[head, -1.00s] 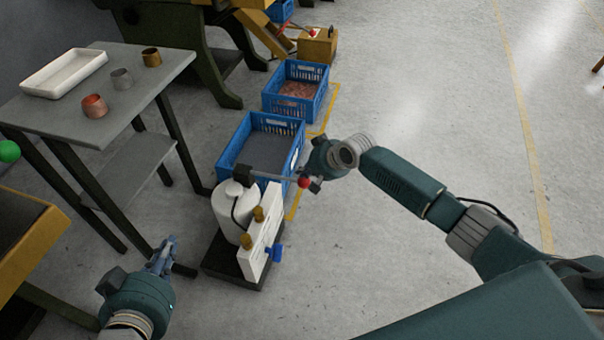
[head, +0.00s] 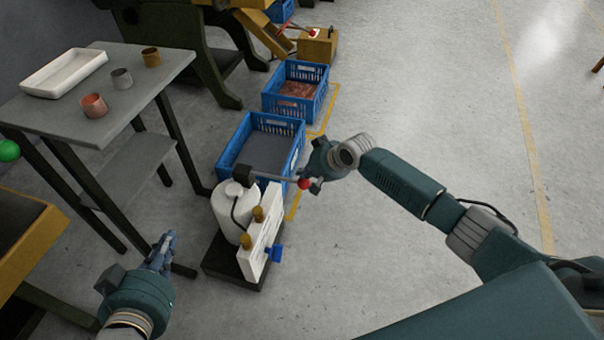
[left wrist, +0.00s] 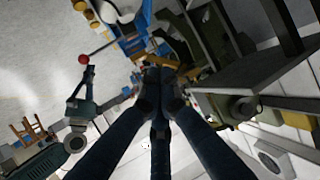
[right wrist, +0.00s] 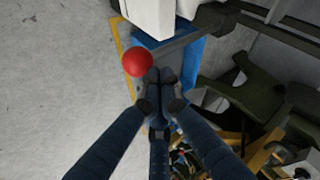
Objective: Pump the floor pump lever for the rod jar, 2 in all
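The floor pump (head: 234,210) is a white cylinder with a white panel on a dark base. Its grey lever (head: 273,177) runs roughly level to the right and ends in a red ball knob (head: 304,184). My right gripper (head: 314,186) is at the knob; in the right wrist view the red knob (right wrist: 136,63) shows just left of its fingertips (right wrist: 157,76), which are together. Whether they touch the knob, I cannot tell. My left gripper (head: 168,240) is shut and empty, left of the pump. I cannot identify the rod jar.
Two blue crates (head: 229,152) stand behind the pump, the farther one (head: 282,108) holding copper-coloured pieces. A grey table (head: 150,85) at left carries a white tray (head: 64,73) and several small cups. The floor (head: 430,110) at right is clear.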

